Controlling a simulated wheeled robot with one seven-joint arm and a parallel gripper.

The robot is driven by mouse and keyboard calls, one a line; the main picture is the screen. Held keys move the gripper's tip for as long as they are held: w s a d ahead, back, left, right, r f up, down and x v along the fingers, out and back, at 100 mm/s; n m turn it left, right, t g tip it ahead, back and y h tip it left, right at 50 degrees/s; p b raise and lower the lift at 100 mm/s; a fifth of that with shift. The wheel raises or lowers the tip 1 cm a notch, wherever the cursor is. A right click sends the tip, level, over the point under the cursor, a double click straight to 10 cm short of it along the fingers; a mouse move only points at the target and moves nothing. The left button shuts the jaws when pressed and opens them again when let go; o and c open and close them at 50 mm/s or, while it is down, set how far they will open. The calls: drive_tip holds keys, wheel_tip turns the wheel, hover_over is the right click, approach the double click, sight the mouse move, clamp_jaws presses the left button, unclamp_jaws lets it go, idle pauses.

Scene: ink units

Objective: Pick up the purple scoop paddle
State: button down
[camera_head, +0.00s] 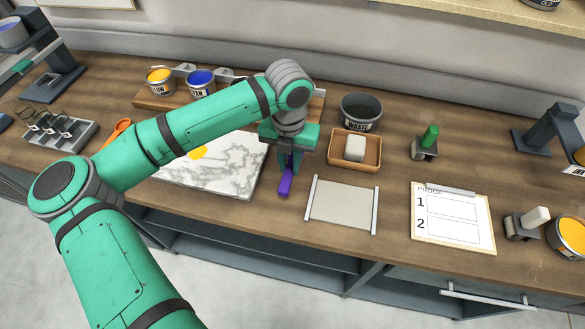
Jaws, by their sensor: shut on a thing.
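The purple scoop paddle (285,186) is below my gripper (288,160), at the right edge of the white marble slab (225,177). Its purple end points toward the counter's front edge. My gripper is shut on the paddle; the wrist and fingers hide its upper part. I cannot tell whether the paddle touches the counter.
A grey plate with side rails (342,204) lies right of the paddle. A wooden tray (369,165) with a pale block and a black waste tub (360,112) stand behind it. Ink tins sit on a wooden rack (150,99) behind my arm. An orange scoop (121,127) lies left.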

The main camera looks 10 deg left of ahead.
drive_tip(key=s+a+r, duration=0.4)
drive_tip(key=s+r, duration=0.5)
drive_tip(key=s, duration=0.3)
drive_tip(key=shift+s, duration=0.25)
drive_tip(key=c, duration=2.3)
unclamp_jaws()
drive_tip(key=shift+a, duration=0.1)
clamp_jaws()
